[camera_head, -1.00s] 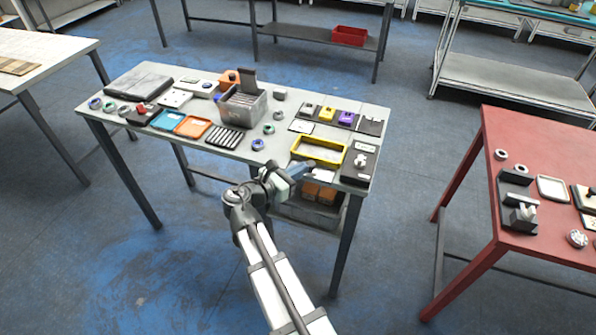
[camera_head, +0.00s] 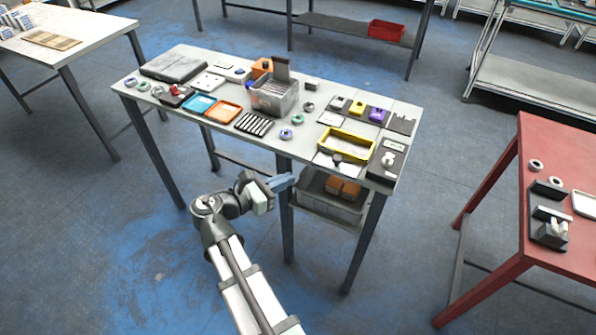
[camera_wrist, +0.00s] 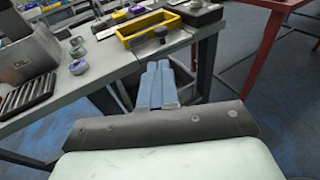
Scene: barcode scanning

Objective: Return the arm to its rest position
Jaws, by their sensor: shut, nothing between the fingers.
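My gripper (camera_head: 283,182) is in front of the grey worktable's front edge, below the level of its top, in the head view. In the wrist view its two blue fingers (camera_wrist: 157,84) lie side by side, shut with nothing between them. My arm reaches up from the bottom of the head view, over open floor. The grey worktable (camera_head: 224,128) stands beyond the gripper, and its front edge also crosses the wrist view (camera_wrist: 100,104).
On the worktable are a yellow tray (camera_head: 346,146), a grey bin (camera_head: 274,97), an orange tray (camera_head: 223,112) and several small parts. A grey crate (camera_head: 325,200) with orange boxes sits on the lower shelf. A red table (camera_head: 522,220) stands right. Floor in front is clear.

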